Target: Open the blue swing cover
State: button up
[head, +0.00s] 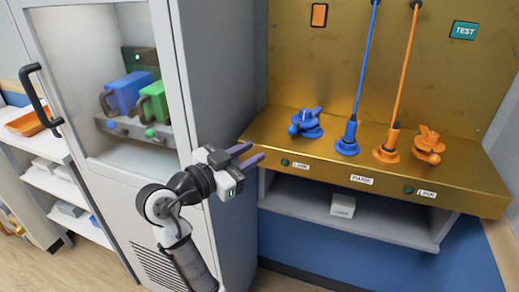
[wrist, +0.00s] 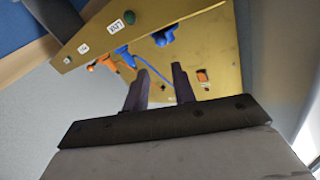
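A blue swivel-like fitting (head: 306,123), which looks like the blue swing cover, sits at the left of the gold bench's ledge; whether it is open or shut I cannot tell. It also shows in the wrist view (wrist: 163,37), beyond the fingers. My gripper (head: 255,154) is in front of and left of the ledge, apart from the blue fitting. Its two dark fingers stand apart with nothing between them, as the wrist view (wrist: 162,72) shows.
The gold bench (head: 350,200) also carries a blue plug (head: 347,138), an orange plug (head: 387,145) and an orange fitting (head: 428,146), with cables rising from the plugs. A grey cabinet (head: 222,90) stands left. A white box (head: 342,206) sits on the shelf below.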

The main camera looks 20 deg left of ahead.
aim_at(296, 147)
jog(key=d+m+b, duration=0.1)
jog(key=d+m, duration=0.1)
jog(key=m, duration=0.2)
jog(key=w+d+m+b, duration=0.1)
jog(key=d+m, duration=0.2)
jog(key=d+m+t+b, duration=0.1)
jog(key=d+m+b, duration=0.1)
jog(key=m, duration=0.2)
jog(key=shift+w+d+m+y, duration=0.25)
jog(key=shift+w+m+y, duration=0.05)
jog(key=shift+w, duration=0.05)
grip_shut()
jog(key=shift+m, duration=0.5)
jog(key=p+x, duration=0.1)
jog(key=x, duration=0.2)
jog(key=p+x, duration=0.1)
jog(key=x, duration=0.2)
jog(key=p+x, duration=0.1)
jog(key=x, duration=0.2)
jog(key=shift+w+d+r, duration=0.2)
jog(key=shift+d+r, duration=0.15)
jog(key=shift+d, duration=0.05)
jog(key=a, duration=0.2)
jog(key=a+p, duration=0.1)
jog(key=shift+w+f, duration=0.35)
jog(key=shift+a+f, duration=0.15)
jog(key=shift+a, duration=0.25)
